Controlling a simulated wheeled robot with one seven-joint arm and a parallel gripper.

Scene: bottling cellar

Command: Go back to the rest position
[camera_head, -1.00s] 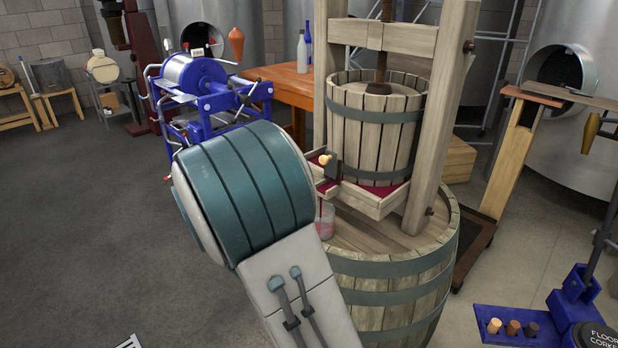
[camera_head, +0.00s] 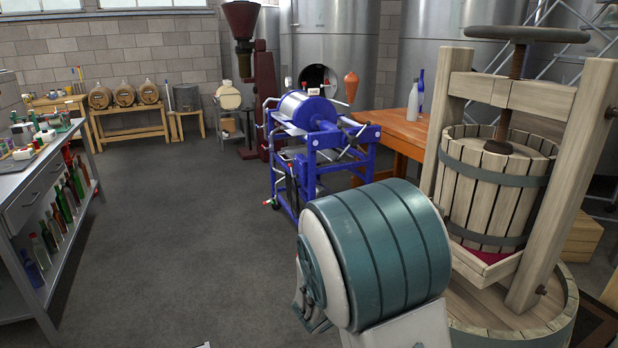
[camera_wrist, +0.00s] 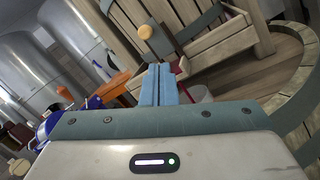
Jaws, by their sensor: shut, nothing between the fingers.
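My gripper (camera_wrist: 158,85) shows in the wrist view with its two blue fingers together and nothing between them. It is close to the wooden basket press (camera_head: 488,190), whose slatted wood fills the upper part of the wrist view. The press's round wooden tap knob (camera_wrist: 145,32) is just beyond and above the fingertips.
The press stands on a large barrel (camera_head: 545,318) at the right. A blue machine (camera_head: 310,140) and an orange table (camera_head: 405,132) are behind my arm. A steel bench with bottles (camera_head: 40,190) is at the left. The grey floor between is clear.

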